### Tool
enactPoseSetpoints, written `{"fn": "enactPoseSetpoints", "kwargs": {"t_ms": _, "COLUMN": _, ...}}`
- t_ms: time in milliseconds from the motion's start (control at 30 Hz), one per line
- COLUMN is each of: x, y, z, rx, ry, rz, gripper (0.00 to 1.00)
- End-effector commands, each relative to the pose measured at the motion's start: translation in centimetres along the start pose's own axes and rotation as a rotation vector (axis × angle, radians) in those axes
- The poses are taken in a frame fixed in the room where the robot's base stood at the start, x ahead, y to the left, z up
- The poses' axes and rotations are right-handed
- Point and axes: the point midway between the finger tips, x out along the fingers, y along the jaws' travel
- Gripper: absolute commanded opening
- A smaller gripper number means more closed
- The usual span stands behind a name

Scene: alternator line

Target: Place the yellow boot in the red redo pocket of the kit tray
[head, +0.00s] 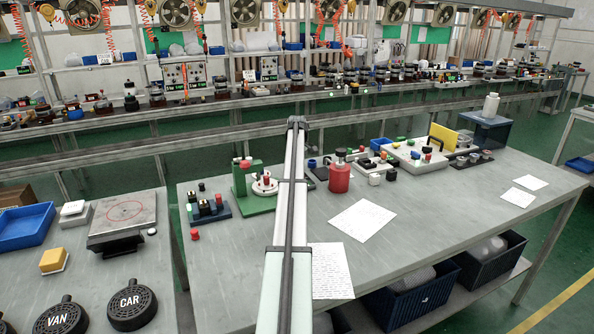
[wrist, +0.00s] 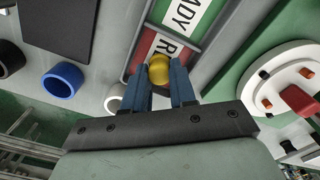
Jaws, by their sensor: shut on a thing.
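My gripper (wrist: 161,76) shows in the wrist view with two blue fingers closed on the yellow boot (wrist: 159,66), a small rounded yellow piece at the fingertips. Just beyond the boot is the kit tray, with a red pocket (wrist: 136,59) whose white label starts with "R"; the boot and fingers hide the rest of that label. A pocket with a label ending in "DY" (wrist: 186,14) adjoins it. The boot overlaps the red pocket's label in this view; I cannot tell the height between them. In the head view my arm hides the gripper, and I cannot make out the boot or tray.
A blue ring-shaped cup (wrist: 62,81) stands left of the fingers. A green fixture (wrist: 236,72) with a white round plate (wrist: 264,83) is close on the right. In the head view a red cylinder (head: 339,179) stands right of my arm, and papers (head: 362,219) lie nearer.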

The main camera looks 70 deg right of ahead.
Motion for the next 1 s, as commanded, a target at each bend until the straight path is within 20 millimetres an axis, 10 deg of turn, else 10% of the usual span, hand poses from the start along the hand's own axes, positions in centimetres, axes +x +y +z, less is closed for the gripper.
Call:
{"fn": "enactPoseSetpoints", "kwargs": {"t_ms": 333, "x": 0.3, "y": 0.0, "z": 0.0, "rx": 0.000, "ry": 0.000, "rz": 0.000, "gripper": 0.00}}
{"fn": "enactPoseSetpoints", "kwargs": {"t_ms": 367, "x": 0.3, "y": 0.0, "z": 0.0, "rx": 0.000, "ry": 0.000, "rz": 0.000, "gripper": 0.27}}
{"fn": "enactPoseSetpoints", "kwargs": {"t_ms": 467, "x": 0.2, "y": 0.0, "z": 0.0, "rx": 0.000, "ry": 0.000, "rz": 0.000, "gripper": 0.36}}
{"fn": "enactPoseSetpoints", "kwargs": {"t_ms": 1000, "x": -2.7, "y": 0.1, "z": -0.1, "rx": 0.000, "ry": 0.001, "rz": 0.002, "gripper": 0.36}}
